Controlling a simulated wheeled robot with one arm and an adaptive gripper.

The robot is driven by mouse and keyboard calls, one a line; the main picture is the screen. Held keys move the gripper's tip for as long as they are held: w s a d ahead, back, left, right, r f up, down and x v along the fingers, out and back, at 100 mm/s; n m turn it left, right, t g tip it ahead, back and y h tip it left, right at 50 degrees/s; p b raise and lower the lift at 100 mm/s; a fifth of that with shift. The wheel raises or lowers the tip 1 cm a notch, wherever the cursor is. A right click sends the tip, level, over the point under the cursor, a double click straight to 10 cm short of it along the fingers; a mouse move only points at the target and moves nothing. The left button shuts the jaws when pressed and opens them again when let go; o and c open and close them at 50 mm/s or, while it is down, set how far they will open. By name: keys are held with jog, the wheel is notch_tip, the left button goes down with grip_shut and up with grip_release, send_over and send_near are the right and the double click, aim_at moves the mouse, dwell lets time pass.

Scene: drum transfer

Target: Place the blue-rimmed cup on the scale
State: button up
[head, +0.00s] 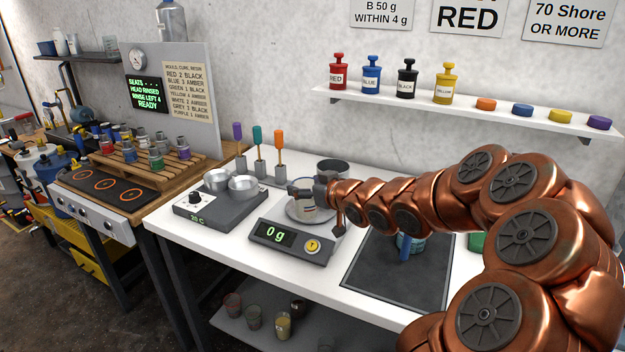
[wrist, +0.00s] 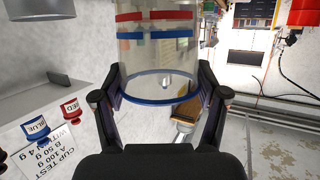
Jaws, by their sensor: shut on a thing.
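The clear cup with a blue rim (wrist: 160,60) fills the top middle of the wrist view; red and blue bands mark its wall. My gripper (wrist: 162,97) is shut on it, one finger on each side near the blue rim. In the head view my gripper (head: 308,190) and the cup are over the round pan of the scale (head: 290,246). The scale's display reads 0 g. My gripper hides part of the cup, and I cannot tell whether its base touches the pan.
A hotplate with two metal bowls (head: 217,204) stands left of the scale. A dark pot (head: 333,168) is behind it. A dark mat (head: 385,275) lies to the right, with a blue-handled item on it. Colored tools (head: 257,150) stand upright behind.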

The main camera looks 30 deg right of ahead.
jog(key=shift+w+d+f+p, duration=0.75)
jog(key=shift+w+d, duration=0.4)
jog(key=shift+w, duration=0.25)
jog(key=shift+w+d+f+p, duration=0.8)
jog(key=shift+w+d, duration=0.35)
jog(key=shift+w, duration=0.25)
jog(key=shift+w+d+f+p, duration=0.75)
jog(key=shift+w+d, duration=0.4)
jog(key=shift+w, duration=0.25)
jog(key=shift+f, duration=0.15)
jog(key=o, duration=0.9)
jog(key=shift+s+r, duration=0.1)
jog(key=shift+r, duration=0.1)
jog(key=shift+b+v, duration=0.65)
jog(key=shift+v, duration=5.2)
